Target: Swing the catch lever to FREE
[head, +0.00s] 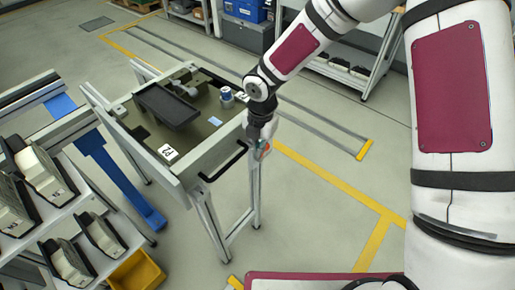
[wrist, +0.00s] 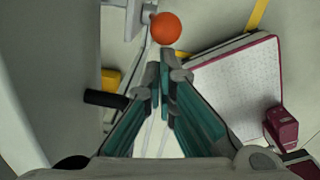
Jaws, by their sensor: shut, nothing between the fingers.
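The catch lever shows in the wrist view as a thin grey rod with an orange ball knob (wrist: 165,29) at its end. A pale bracket (wrist: 114,22) is beside the rod. My gripper (wrist: 165,58) is shut and empty, with its teal-padded fingers together. The fingertips point at the knob and appear just short of it; I cannot tell whether they touch. In the head view my gripper (head: 263,150) is at the right front corner of the grey-framed table (head: 215,157), largely hiding the lever. No FREE marking is readable.
A black handle bar (head: 224,164) runs along the table's front. A dark tray (head: 167,104) and a small blue-and-white cylinder (head: 226,95) are on top. Floor right of the table is clear.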

